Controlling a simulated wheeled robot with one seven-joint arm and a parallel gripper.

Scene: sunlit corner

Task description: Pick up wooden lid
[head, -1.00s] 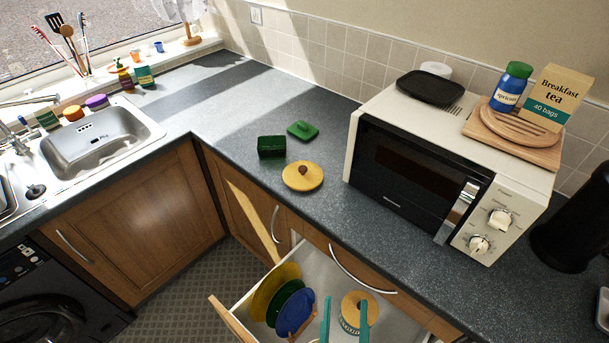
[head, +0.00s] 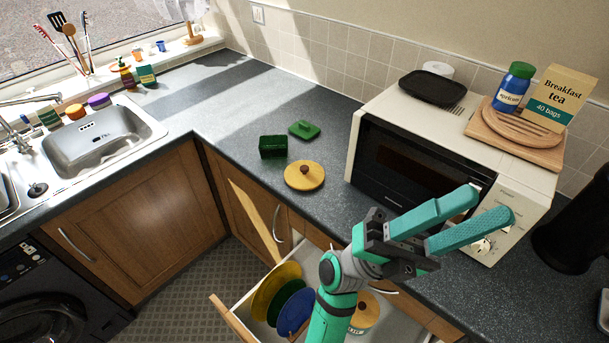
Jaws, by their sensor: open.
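The wooden lid (head: 304,176) is a round yellow-tan disc with a dark brown knob. It lies flat on the dark worktop (head: 240,134), left of the microwave and near the front edge. My gripper (head: 494,207) is teal with two long fingers. It is open and empty, with a gap between the fingers, and is in front of the microwave's right side in the picture. Its fingers point right, away from the lid. The lid is fully in view and apart from the gripper.
Below, an open drawer (head: 235,318) holds plates and a round yellow-topped container (head: 366,310). Worktop left of the lid is clear.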

